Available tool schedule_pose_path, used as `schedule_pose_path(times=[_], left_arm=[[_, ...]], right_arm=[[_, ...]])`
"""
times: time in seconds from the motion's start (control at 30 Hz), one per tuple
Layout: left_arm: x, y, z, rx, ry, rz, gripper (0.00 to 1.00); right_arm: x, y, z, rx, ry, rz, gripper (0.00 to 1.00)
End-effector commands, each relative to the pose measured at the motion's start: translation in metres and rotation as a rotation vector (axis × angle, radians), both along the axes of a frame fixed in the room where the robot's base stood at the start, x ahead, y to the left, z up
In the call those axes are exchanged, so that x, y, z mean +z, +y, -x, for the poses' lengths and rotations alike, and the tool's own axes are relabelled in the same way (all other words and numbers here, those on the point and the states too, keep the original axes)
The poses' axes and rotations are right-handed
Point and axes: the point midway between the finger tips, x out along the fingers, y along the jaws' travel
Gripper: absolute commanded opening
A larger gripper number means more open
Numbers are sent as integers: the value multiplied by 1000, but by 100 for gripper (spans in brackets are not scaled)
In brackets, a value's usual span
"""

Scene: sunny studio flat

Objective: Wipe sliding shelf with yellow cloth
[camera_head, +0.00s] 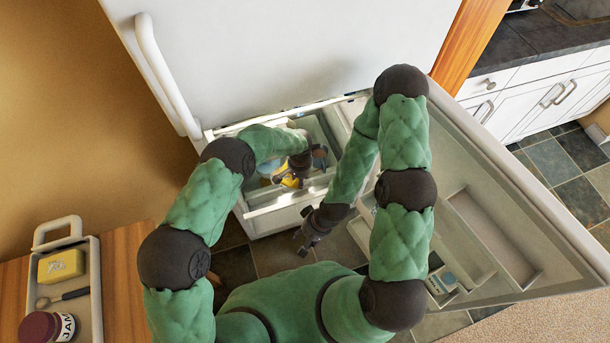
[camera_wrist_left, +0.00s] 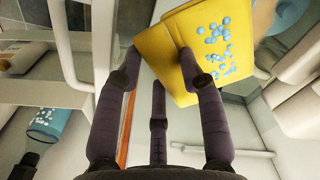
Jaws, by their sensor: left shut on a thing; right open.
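The yellow cloth (camera_head: 291,182) is in my left gripper (camera_head: 301,163), over the pulled-out sliding shelf (camera_head: 285,203) of the fridge. In the left wrist view the cloth (camera_wrist_left: 178,45) is a flat yellow piece with light blue spots on one face, at the fingertips of the left gripper (camera_wrist_left: 160,70). I cannot tell whether the cloth touches the shelf. My left arm and hand hide part of the shelf. My right gripper (camera_head: 308,238) is open and empty, in front of the shelf and to its right, above the floor.
The open fridge door (camera_head: 520,190) with bins fills the right side. The upper fridge door (camera_head: 290,50) stands behind the shelf. At lower left a tray (camera_head: 96,300) holds a yellow block (camera_head: 61,265), a dark utensil (camera_head: 66,297) and a jam jar (camera_head: 45,328).

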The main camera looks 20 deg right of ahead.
Motion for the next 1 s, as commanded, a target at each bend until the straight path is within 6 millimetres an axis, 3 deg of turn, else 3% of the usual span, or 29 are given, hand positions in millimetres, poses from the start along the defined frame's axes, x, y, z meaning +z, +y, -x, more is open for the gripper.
schedule_pose_path(times=[0.47,1.0], left_arm=[[1,0,-2,1,0,0,12],[-1,-38,-18,0,-3,1,12]], right_arm=[[-1,0,0,0,0,0,46],[-35,0,0,0,0,0,46]])
